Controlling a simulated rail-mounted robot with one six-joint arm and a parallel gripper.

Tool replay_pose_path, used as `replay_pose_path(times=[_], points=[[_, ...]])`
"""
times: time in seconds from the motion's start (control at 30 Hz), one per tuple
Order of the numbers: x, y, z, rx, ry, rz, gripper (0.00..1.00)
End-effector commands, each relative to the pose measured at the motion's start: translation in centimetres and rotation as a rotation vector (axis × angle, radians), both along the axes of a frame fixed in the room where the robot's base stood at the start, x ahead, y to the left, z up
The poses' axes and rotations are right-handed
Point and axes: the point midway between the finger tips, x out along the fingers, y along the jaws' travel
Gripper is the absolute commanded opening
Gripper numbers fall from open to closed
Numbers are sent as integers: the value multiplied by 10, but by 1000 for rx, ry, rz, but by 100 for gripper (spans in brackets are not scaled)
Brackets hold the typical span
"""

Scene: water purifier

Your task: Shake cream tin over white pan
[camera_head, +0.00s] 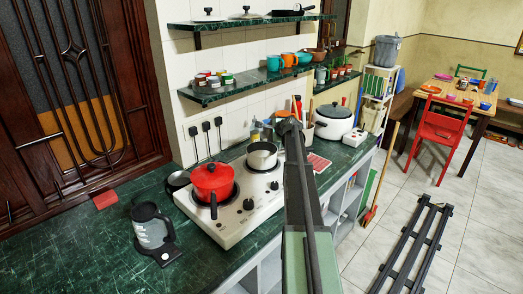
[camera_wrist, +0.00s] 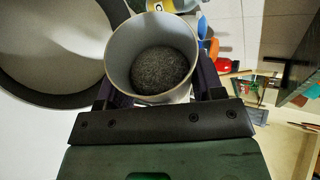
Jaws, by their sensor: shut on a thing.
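The tin (camera_wrist: 121,60) is a pale grey-cream round container with dark granules in it. In the wrist view it sits between the fingers of my gripper (camera_wrist: 155,92), which is shut on it, and its open mouth faces the camera. The white pan (camera_head: 262,158) stands on the right part of the stove in the head view. A large round pan with a pale inside (camera_wrist: 50,48) shows beside the tin, at the left of the wrist view. In the head view my gripper (camera_head: 287,126) is just right of the white pan, and the tin cannot be made out clearly there.
A red lidded pot (camera_head: 212,180) stands on the white stove (camera_head: 242,222), left of the white pan. A white cooker (camera_head: 334,121) and a utensil holder are behind my arm. A kettle (camera_head: 152,227) is at the front left. Shelves (camera_head: 245,85) hang above the counter.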

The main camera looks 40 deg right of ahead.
Motion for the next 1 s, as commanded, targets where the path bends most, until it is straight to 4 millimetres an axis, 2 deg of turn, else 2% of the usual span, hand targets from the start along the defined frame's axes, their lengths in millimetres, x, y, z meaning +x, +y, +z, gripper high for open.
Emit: replay_pose_path(times=[1.0], points=[[-2,-2,3,-61,-3,-4,38]])
